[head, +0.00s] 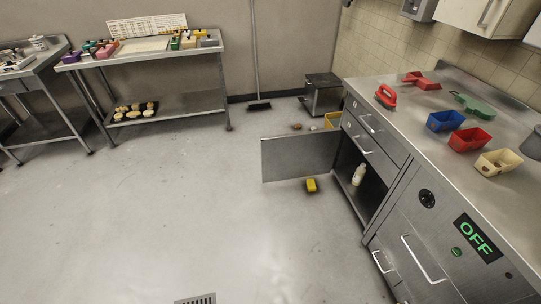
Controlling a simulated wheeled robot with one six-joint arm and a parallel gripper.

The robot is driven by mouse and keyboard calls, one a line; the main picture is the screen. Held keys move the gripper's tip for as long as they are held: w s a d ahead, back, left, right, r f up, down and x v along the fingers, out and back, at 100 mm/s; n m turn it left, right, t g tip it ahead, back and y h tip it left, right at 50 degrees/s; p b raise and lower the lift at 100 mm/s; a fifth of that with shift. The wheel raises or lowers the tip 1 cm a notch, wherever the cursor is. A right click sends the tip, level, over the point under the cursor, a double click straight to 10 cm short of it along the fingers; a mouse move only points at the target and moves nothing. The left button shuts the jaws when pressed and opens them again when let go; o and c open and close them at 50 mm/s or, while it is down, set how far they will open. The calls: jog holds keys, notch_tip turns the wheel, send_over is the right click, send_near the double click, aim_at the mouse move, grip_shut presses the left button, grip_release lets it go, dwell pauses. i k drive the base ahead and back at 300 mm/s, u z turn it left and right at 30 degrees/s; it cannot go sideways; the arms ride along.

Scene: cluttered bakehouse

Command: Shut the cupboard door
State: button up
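The cupboard door (298,156) is a flat metal panel. It stands wide open, sticking out to the left from the steel counter unit on the right. The open cupboard (350,189) is under the drawers, with a dark inside and a pale bottle (358,175) standing in it. The near side of the cupboard is bounded by an appliance front with a green OFF display (479,238). My gripper is not in view.
A yellow block (311,185) lies on the floor just below the door. A yellow container (333,120) and small brown items (297,126) are behind it. A metal bin (322,94) stands at the wall. Floor to the left is clear around a drain (196,299).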

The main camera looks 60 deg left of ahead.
aim_at(309, 153)
jog(key=u, duration=2.9)
jog(key=i, duration=5.15)
jog(key=z, duration=3.9)
jog(key=i, duration=0.55)
jog(key=z, duration=0.25)
